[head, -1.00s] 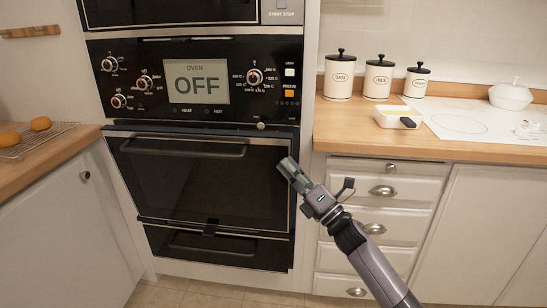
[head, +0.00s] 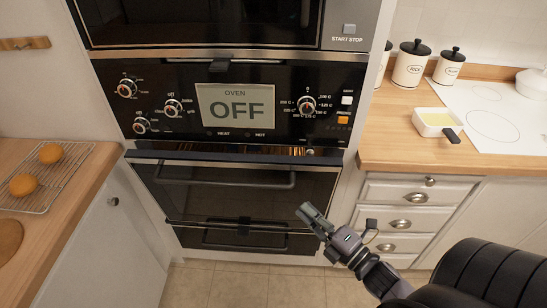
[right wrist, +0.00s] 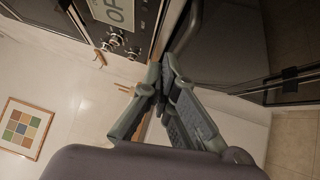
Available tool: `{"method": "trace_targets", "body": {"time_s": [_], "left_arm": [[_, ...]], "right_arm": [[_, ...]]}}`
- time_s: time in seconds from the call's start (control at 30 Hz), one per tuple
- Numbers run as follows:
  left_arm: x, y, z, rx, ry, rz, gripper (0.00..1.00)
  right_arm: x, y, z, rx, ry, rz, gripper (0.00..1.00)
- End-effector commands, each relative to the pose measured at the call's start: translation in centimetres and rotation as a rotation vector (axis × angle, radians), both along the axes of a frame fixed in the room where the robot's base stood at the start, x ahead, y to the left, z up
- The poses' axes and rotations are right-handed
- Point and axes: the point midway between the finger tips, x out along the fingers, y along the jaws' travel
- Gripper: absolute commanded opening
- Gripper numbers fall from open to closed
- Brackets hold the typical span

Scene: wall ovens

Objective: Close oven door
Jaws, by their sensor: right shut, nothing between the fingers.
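The black oven door (head: 240,200), with a dark bar handle (head: 225,183) near its top edge, is on the lower wall oven. A narrow gap with a brownish strip shows between its top edge and the control panel, so the door looks slightly ajar. My right gripper (head: 310,212) is shut and empty, in front of the door's lower right part in the head view. I cannot tell whether it touches the door. In the right wrist view its fingers (right wrist: 163,78) come together beside the dark door surface (right wrist: 225,50). My left gripper is not in view.
The control panel (head: 180,85) reads OFF. White drawers (head: 408,195) and a wooden counter (head: 400,150) with a small dish (head: 436,121) stand on the right. A rack with buns (head: 45,185) lies on the left counter. The floor (head: 220,285) below is clear.

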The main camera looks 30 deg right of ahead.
Motion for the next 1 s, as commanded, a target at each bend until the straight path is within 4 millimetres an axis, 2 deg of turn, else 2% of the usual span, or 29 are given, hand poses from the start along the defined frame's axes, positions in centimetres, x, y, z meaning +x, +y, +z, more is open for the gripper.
{"method": "trace_targets", "body": {"time_s": [0.17,0.53,0.6,0.8,1.0], "left_arm": [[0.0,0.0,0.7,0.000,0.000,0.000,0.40],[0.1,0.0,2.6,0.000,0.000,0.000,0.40],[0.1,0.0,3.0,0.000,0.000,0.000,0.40],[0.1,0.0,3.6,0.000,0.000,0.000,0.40],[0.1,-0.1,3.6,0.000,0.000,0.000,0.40]], "right_arm": [[2.3,0.4,0.5,0.001,-0.004,0.001,0.00],[9.6,1.9,1.2,-0.001,-0.002,0.000,0.00],[10.6,1.2,1.3,-0.004,0.000,0.001,0.00],[12.4,0.0,1.5,-0.003,-0.001,0.001,0.00],[12.8,-0.3,1.4,-0.001,0.000,0.001,0.00]]}}
